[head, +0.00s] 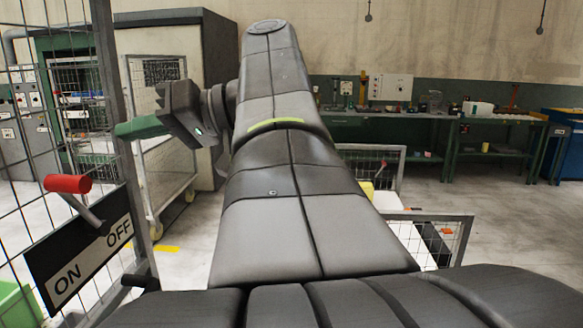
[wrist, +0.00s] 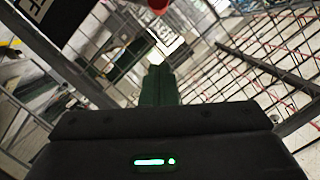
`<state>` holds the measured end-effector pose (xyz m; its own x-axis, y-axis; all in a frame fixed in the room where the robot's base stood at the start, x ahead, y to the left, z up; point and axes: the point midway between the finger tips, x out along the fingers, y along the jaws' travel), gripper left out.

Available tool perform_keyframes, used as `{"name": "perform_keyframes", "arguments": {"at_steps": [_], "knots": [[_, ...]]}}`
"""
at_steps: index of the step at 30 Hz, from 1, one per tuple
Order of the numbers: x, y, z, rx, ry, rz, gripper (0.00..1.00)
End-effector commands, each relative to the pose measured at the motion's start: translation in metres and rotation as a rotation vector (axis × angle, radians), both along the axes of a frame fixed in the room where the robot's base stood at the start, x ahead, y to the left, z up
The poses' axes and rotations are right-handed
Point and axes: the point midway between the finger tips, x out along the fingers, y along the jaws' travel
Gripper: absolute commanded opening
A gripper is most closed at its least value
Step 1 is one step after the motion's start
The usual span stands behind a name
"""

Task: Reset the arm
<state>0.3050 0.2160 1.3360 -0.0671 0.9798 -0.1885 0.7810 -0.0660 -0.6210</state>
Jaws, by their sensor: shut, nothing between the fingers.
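My gripper (head: 128,130) is raised to the left of my arm in the head view, its green fingers pointing left towards the wire fence. In the wrist view the green fingers (wrist: 158,84) are together with nothing between them. A lever with a red handle (head: 68,184) sits on the fence above a black ON/OFF plate (head: 82,254), its handle pointing up and left. My gripper is above and right of the red handle in the head view, apart from it. A red part (wrist: 158,4) shows at the top of the wrist view.
The wire fence and its post (head: 122,150) stand close by the gripper on the left. A tall cabinet (head: 190,60) stands behind it. A wire-sided cart (head: 440,235) is right of my arm. A green workbench (head: 420,116) runs along the back wall, with open floor before it.

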Motion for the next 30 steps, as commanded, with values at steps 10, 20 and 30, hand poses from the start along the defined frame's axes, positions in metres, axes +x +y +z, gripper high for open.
{"name": "perform_keyframes", "arguments": {"at_steps": [10, 20, 30], "knots": [[-0.004, 0.032, -0.006, 0.000, 0.001, 0.004, 0.00], [-0.004, 0.044, -0.008, 0.001, 0.000, 0.001, 0.00], [-0.003, 0.044, -0.008, 0.001, 0.000, -0.001, 0.00]]}}
